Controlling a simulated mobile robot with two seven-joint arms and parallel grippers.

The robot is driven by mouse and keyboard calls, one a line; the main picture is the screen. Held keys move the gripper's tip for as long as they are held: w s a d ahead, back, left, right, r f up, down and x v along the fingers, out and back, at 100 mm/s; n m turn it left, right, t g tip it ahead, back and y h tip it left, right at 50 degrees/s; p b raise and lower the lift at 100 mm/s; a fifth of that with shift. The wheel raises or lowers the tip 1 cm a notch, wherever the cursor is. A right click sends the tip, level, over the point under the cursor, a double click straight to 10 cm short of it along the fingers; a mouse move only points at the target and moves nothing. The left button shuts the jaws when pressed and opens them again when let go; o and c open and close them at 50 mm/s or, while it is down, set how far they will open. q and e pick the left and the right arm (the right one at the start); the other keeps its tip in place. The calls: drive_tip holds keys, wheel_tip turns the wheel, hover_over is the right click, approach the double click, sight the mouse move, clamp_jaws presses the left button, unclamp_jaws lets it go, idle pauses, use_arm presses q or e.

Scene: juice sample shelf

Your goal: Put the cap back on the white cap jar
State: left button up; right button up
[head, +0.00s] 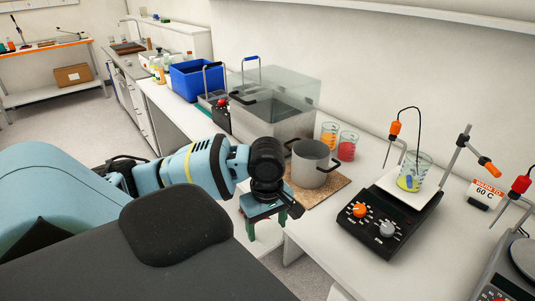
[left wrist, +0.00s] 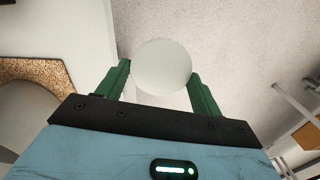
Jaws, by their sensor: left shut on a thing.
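My left gripper (left wrist: 163,75) has its green fingers on both sides of a white round-topped object (left wrist: 163,66) and is shut on it. A smooth pale disc faces the wrist camera, with a paler part just below it. I cannot tell whether this is the cap alone or the jar with its cap. In the head view my left gripper (head: 264,212) hangs at the bench's front edge, left of the steel pot, and my wrist hides most of what it holds. No separate jar or loose cap is clear in either view. My right gripper is not in view.
A steel pot (head: 312,167) stands on a cork mat (head: 325,190) close beside my left gripper. Behind it are glasses of orange (head: 329,133) and red (head: 347,147) liquid. A hotplate (head: 385,227) with a beaker (head: 411,176) stands to the right. Bare bench lies between mat and hotplate.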

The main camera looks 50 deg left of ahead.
sight(281, 235)
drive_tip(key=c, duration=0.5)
